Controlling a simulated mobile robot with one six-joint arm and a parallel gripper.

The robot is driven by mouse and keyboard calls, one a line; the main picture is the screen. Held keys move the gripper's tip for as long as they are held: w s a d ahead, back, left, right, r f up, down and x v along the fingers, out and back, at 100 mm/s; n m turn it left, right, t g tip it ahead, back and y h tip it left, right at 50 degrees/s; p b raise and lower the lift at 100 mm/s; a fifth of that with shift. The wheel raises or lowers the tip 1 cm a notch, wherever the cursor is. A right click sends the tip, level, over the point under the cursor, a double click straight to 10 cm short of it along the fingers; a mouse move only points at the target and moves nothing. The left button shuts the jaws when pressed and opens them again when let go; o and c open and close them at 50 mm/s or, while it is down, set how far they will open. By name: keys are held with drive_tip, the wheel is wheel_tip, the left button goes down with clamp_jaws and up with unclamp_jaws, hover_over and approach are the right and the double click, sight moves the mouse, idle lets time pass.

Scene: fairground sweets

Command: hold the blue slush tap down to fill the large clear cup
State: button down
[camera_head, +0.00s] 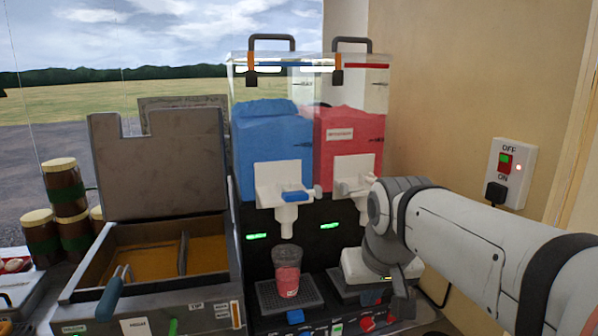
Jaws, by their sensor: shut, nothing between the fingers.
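The slush machine has a blue tank (272,150) on the left and a red tank (350,150) on the right. The blue tap (288,213) has a white spout and a blue lever (296,196). A clear-looking cup (288,272) with a reddish tint or print stands upright below this spout on the left drip tray (265,298). I cannot tell its contents. My gripper (403,308) is shut and empty, low in front of the right drip tray, to the right of the cup and apart from the blue lever.
The red tap (354,187) is partly hidden by my arm. A two-basin fryer (150,285) with a raised lid stands left of the machine. Stacked jars (64,187) stand further left. A wall switch (508,172) is at the right.

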drive_tip(key=w+a+r+t+p, duration=0.1)
drive_tip(key=w+a+r, duration=0.2)
drive_tip(key=r, duration=0.5)
drive_tip(key=w+a+r+n+t+y+p, duration=0.1)
drive_tip(key=w+a+r, duration=0.2)
drive_tip(key=r, duration=0.6)
drive_tip(key=w+a+r+n+p, duration=0.1)
drive_tip(key=w+a+r, duration=0.3)
drive_tip(key=r, duration=0.5)
drive_tip(key=shift+a+r+t+y+p, duration=0.2)
drive_tip(key=shift+a+t+y+p, duration=0.1)
drive_tip(key=shift+a+t, duration=0.1)
drive_tip(key=shift+w, duration=0.15)
hover_over(293, 193)
drive_tip(key=s, duration=0.1)
drive_tip(key=f, duration=0.8)
drive_tip(key=shift+d+f+p, duration=0.25)
drive_tip(key=shift+f+p, duration=0.05)
drive_tip(key=shift+p, duration=0.05)
drive_tip(key=shift+s+d+f, duration=0.1)
drive_tip(key=shift+s+f, duration=0.1)
drive_tip(key=shift+f, duration=0.35)
drive_tip(key=shift+s+f, duration=0.15)
drive_tip(key=shift+f, duration=0.4)
drive_tip(key=shift+s+f, duration=0.15)
drive_tip(key=shift+f, duration=0.5)
